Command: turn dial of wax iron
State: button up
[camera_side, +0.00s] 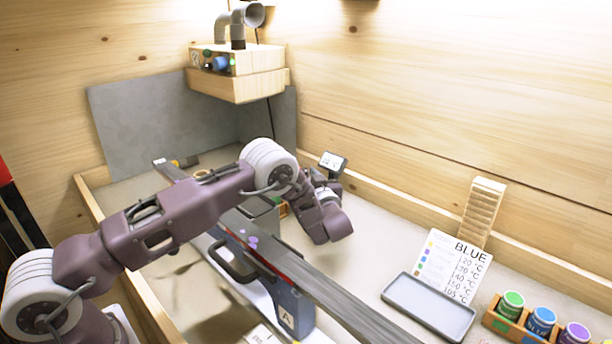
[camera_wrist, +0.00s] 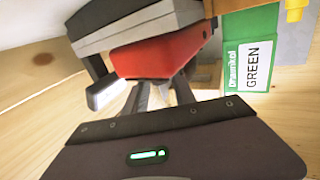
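What looks like the wax iron shows in the wrist view as a red body (camera_wrist: 160,52) with a grey top part (camera_wrist: 135,24). In the side view, a small dark unit with a pale display (camera_side: 331,162) stands just behind my wrist and is probably part of it. My gripper (camera_wrist: 160,96) reaches towards the red body from below in the wrist view, with a bright gap between two dark finger-like shapes. Whether they touch or hold anything is unclear. No dial can be made out. In the side view my wrist hides the fingers.
A green box marked GREEN (camera_wrist: 250,65) stands close to the right of the red body. A long ski-like bar (camera_side: 325,290) crosses the bench in front of my arm. A grey tray (camera_side: 428,306) and colored jars (camera_side: 541,320) are at the right. Bench between bar and tray is clear.

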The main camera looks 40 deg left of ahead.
jog(key=shift+o, duration=1.1)
jog(key=v, duration=0.7)
